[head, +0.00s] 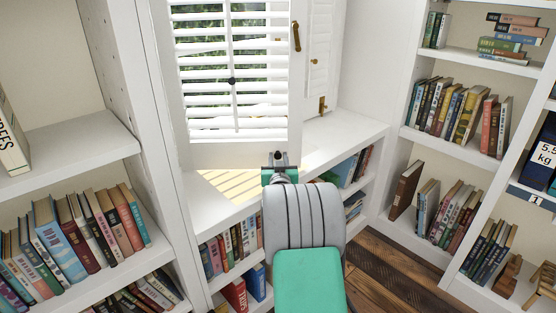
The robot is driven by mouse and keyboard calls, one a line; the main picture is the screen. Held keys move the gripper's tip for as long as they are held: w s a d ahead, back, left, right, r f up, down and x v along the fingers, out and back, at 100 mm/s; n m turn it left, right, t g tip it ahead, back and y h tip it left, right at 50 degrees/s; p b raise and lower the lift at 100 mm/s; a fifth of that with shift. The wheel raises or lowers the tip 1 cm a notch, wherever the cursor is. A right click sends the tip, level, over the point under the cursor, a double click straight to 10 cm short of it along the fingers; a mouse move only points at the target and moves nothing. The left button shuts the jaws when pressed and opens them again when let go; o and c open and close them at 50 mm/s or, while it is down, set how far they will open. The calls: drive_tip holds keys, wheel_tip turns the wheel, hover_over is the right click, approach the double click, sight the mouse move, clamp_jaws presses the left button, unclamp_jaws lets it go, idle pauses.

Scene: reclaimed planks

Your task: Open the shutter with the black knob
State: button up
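A white louvred shutter panel (240,153) stands in the window at the upper middle of the head view, its slats tilted so that greenery shows between them. A small black knob (231,81) sits on the thin upright rod in the middle of its slats. My gripper (279,158) is in front of the panel's lower right part, below and to the right of the knob and apart from it. My own arm hides most of the gripper, and its fingers are too small to read.
A brass handle (296,36) is on the panel's right edge. A second white panel (318,45) stands to its right, with a brass latch (322,104). The white sill (335,142) below is mostly bare. Bookshelves (75,165) flank both sides.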

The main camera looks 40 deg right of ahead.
clamp_jaws()
idle(1.0)
